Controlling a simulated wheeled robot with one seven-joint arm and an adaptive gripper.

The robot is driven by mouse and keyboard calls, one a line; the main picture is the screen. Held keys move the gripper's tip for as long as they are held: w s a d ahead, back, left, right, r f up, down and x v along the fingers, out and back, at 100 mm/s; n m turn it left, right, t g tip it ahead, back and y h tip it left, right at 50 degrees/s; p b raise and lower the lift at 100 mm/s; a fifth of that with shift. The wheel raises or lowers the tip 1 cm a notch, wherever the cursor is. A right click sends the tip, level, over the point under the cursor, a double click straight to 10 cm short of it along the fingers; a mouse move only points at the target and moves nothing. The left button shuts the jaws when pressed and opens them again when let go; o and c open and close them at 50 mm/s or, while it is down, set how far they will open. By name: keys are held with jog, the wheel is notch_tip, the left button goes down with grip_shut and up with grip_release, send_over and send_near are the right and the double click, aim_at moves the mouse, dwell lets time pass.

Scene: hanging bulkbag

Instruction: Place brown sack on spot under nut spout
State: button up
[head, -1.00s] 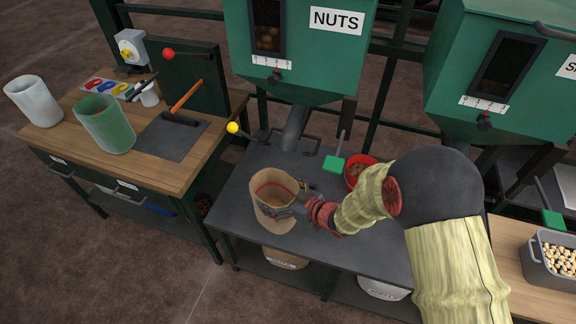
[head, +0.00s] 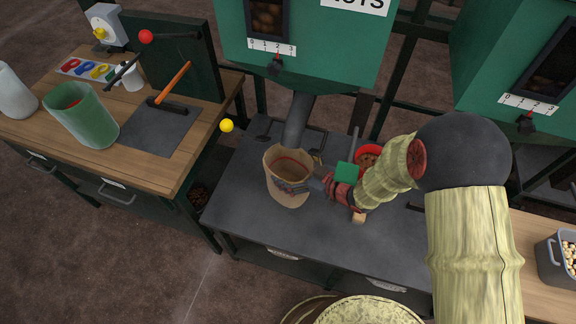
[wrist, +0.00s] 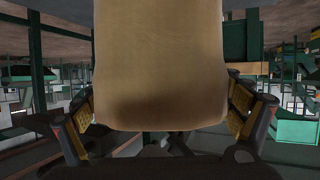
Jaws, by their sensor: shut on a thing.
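The brown sack (head: 289,190) is open at the top, close to upright, over the dark table just in front of the nut spout (head: 297,119). My gripper (head: 314,188) is shut on its right side. In the wrist view the sack (wrist: 160,65) fills the middle, with a gripper finger (wrist: 160,121) at each side of it. The spout hangs from the green hopper with the NUTS sign (head: 355,4). The spot under the spout is hidden behind the sack's rim. I cannot tell whether the sack's bottom touches the table.
A yellow-knobbed lever (head: 227,126) is left. A wooden bench with a green container (head: 84,118) stands further left. The front of the dark table (head: 262,236) is clear.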

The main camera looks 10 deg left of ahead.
aim_at(308, 175)
jog(key=shift+f, duration=0.35)
jog(key=o, duration=1.2)
jog(key=shift+o, duration=0.2)
jog(key=shift+r, duration=0.1)
jog(key=p+v, duration=0.3)
jog(key=v, duration=0.8)
jog(key=shift+a+p, duration=0.1)
jog(key=shift+p, duration=0.3)
jog(key=shift+s+d+r, duration=0.25)
jog(key=shift+s+d, duration=0.1)
jog(key=shift+d, duration=0.2)
